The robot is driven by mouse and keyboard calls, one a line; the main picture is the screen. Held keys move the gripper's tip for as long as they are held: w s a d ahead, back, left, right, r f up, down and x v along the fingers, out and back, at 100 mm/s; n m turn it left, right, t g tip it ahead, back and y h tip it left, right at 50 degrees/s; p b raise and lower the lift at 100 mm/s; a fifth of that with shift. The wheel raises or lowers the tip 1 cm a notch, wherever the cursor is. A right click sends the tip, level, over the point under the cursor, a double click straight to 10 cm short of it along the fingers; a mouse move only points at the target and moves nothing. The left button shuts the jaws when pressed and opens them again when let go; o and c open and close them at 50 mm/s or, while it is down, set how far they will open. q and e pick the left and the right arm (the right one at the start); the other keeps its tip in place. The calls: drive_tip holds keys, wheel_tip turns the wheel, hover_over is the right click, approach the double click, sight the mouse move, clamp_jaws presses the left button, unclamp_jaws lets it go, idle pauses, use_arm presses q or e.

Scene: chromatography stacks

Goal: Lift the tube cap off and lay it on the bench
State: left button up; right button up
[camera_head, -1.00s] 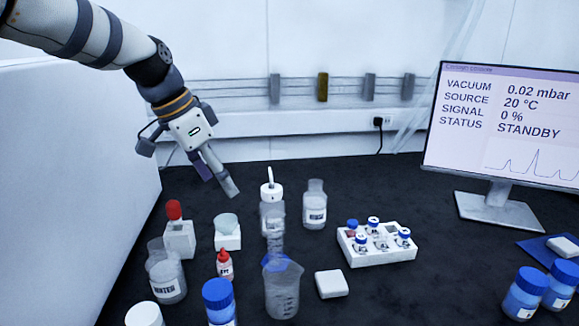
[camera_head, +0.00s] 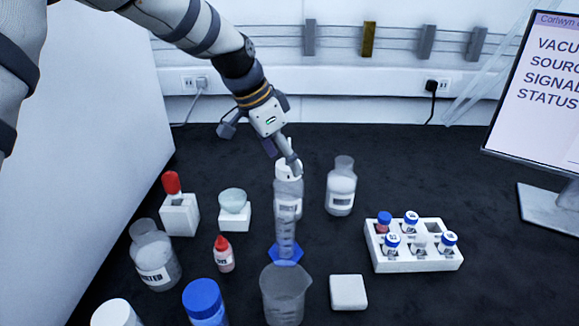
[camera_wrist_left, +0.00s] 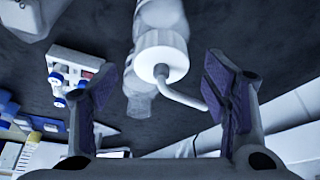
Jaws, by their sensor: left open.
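A tall red cap (camera_head: 172,183) stands up at the left in the head view. It tops a tube in a white block (camera_head: 180,217); most of the tube is hidden by the block. My left gripper (camera_head: 291,166) is to the right of the cap and farther back, above a wash bottle (camera_head: 288,200). Its fingers are apart and hold nothing. In the left wrist view the open fingers (camera_wrist_left: 160,84) frame the wash bottle's white lid (camera_wrist_left: 161,52) and bent spout. The red cap does not show there. My right gripper is not in view.
A funnel-like cup on a white block (camera_head: 234,217) stands beside the tube block. Around are a red-capped dropper bottle (camera_head: 223,255), a measuring cylinder (camera_head: 285,240), a beaker (camera_head: 286,295), a clear bottle (camera_head: 341,188) and a vial rack (camera_head: 414,264). Dark bench shows between them.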

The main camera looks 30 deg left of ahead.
use_arm(q)
drive_tip(key=shift+x, duration=1.05)
drive_tip(key=shift+w+f, duration=0.1)
drive_tip(key=c, duration=1.3)
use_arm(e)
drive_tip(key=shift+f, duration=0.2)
use_arm(q)
drive_tip(key=shift+r, duration=0.65)
drive_tip(key=shift+s+d+r+p, duration=0.3)
drive_tip(key=shift+s+d+r, duration=1.35)
drive_tip(key=shift+r, duration=1)
drive_tip(key=shift+s+d+r+p, duration=0.3)
drive_tip(key=shift+s+d+r, duration=1.35)
drive_tip(key=shift+r, duration=1.05)
drive_tip(key=shift+s+d+r+p, duration=0.3)
drive_tip(key=shift+s+d+r, duration=1.35)
drive_tip(key=shift+r, duration=1)
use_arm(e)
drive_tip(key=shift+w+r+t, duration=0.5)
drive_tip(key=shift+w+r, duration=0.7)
